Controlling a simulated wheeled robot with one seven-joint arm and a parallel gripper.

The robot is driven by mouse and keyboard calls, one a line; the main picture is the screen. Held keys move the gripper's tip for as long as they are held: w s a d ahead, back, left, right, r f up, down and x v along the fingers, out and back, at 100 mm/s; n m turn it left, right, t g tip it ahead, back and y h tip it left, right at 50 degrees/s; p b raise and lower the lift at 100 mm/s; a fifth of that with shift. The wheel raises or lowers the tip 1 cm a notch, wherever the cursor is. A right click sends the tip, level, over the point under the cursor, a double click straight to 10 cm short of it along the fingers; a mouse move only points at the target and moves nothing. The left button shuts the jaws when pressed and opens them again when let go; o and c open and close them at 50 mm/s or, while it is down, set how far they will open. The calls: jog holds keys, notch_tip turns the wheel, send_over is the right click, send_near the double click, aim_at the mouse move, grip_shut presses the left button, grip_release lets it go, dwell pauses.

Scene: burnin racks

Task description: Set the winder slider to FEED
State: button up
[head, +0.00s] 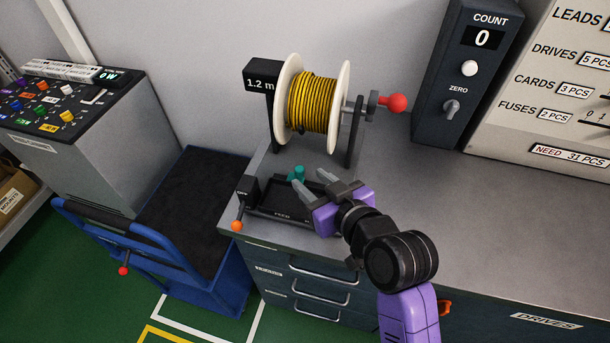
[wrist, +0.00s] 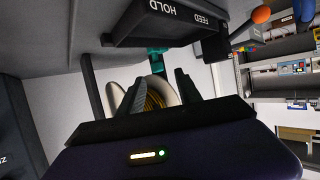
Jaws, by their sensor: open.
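The winder (head: 315,100) holds a white-flanged spool of yellow and black wire at the back of the bench. In front of it is a black slider panel (head: 265,205) with FEED on its near edge. HOLD and FEED show on the panel (wrist: 150,27) in the wrist view. A teal knob (head: 298,172) stands just beyond my fingertips; it also shows in the wrist view (wrist: 157,48). I cannot tell which label it stands at. My gripper (head: 310,180) is open over the panel, hiding its right part. The fingers (wrist: 157,85) hold nothing; contact with the knob is unclear.
An orange-tipped lever (head: 237,225) stands at the panel's left end. A red-knobbed crank (head: 395,103) juts from the winder's right. A dark counter box (head: 465,75) reads 0. The bench top (head: 480,205) at right is clear. A blue cart (head: 185,230) stands left.

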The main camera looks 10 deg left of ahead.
jog(key=shift+v, duration=1.2)
jog(key=shift+r, duration=0.1)
notch_tip(320, 180, up, 4)
jog(key=w+d+m+t, duration=0.2)
jog(key=t, duration=0.1)
jog(key=s+d+m+t+h, duration=0.35)
jog(key=s+d, duration=0.25)
jog(key=d, duration=0.4)
jog(key=s+d+f+m+h, duration=0.1)
jog(key=s+d, duration=0.3)
jog(key=s, duration=0.6)
jog(key=s+d+f+m+g+h, duration=0.1)
jog(key=s+d, duration=0.4)
jog(key=s, duration=0.5)
jog(key=s+d+f+m+h, duration=0.1)
jog(key=s+d+f+h, duration=0.2)
jog(key=s, duration=0.7)
jog(key=shift+s+d+f+h, duration=0.2)
jog(key=shift+d+f+h, duration=0.25)
jog(key=shift+d, duration=0.8)
jog(key=shift+g, duration=0.25)
